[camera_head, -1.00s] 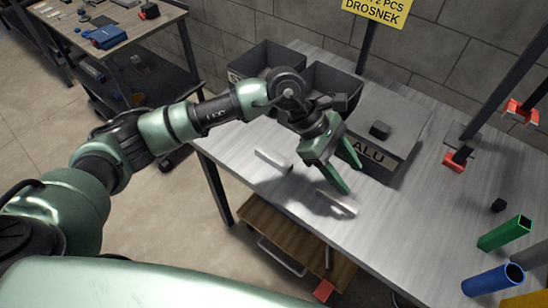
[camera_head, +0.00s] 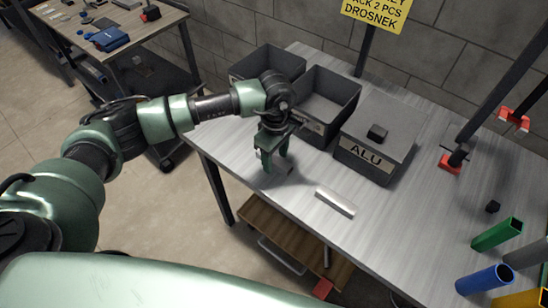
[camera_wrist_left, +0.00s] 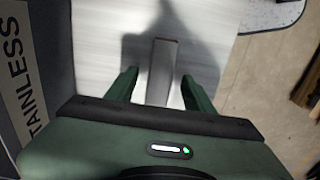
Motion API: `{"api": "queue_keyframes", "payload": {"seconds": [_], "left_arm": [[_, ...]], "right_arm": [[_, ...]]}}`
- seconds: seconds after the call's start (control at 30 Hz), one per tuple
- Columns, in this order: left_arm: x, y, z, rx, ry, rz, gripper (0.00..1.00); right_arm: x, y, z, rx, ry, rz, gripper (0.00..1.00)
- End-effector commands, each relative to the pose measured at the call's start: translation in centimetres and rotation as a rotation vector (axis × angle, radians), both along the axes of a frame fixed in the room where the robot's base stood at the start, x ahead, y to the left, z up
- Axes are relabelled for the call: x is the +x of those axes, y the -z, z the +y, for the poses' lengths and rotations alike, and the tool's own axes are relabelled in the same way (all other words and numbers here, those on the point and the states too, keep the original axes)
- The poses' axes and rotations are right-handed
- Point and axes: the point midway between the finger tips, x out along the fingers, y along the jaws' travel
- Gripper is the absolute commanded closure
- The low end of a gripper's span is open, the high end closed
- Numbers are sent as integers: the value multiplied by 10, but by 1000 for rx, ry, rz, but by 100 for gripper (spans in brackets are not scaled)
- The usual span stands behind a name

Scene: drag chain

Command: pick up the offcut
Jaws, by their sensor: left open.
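Two short silvery metal pieces lie on the workbench. One offcut (camera_wrist_left: 162,65) shows in the left wrist view as a flat grey bar between my gripper's fingers. In the head view it is mostly hidden behind the fingers. The other silvery piece (camera_head: 335,202) lies uncovered nearer the bench's front edge. My left gripper (camera_head: 275,164) is open and points down over the first piece, one finger on each side. In the left wrist view the fingers (camera_wrist_left: 160,92) stand apart from the bar with a gap on both sides. My right gripper is not in view.
Two open grey bins (camera_head: 328,98) and a closed box marked ALU (camera_head: 375,140) with a black knob stand behind the gripper. A bin labelled STAINLESS (camera_wrist_left: 18,75) is close at left in the wrist view. Green (camera_head: 497,234) and blue (camera_head: 486,279) tubes lie at right.

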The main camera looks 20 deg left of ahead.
Motion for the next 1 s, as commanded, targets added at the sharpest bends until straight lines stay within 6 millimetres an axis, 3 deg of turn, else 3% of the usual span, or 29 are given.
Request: {"api": "queue_keyframes", "payload": {"seconds": [0.23, 0.27, 0.43, 0.8, 1.0], "left_arm": [[0, 3, -1, -1, 1, -1, 47], [0, 3, -1, -1, 1, -1, 53], [0, 3, -1, -1, 1, -1, 100], [1, 0, -1, -2, 0, -2, 100], [1, -18, -1, -3, 1, -4, 100]], "right_arm": [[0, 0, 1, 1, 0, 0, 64], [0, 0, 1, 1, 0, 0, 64], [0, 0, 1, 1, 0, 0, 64], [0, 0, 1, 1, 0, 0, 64], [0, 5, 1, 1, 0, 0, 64]]}}
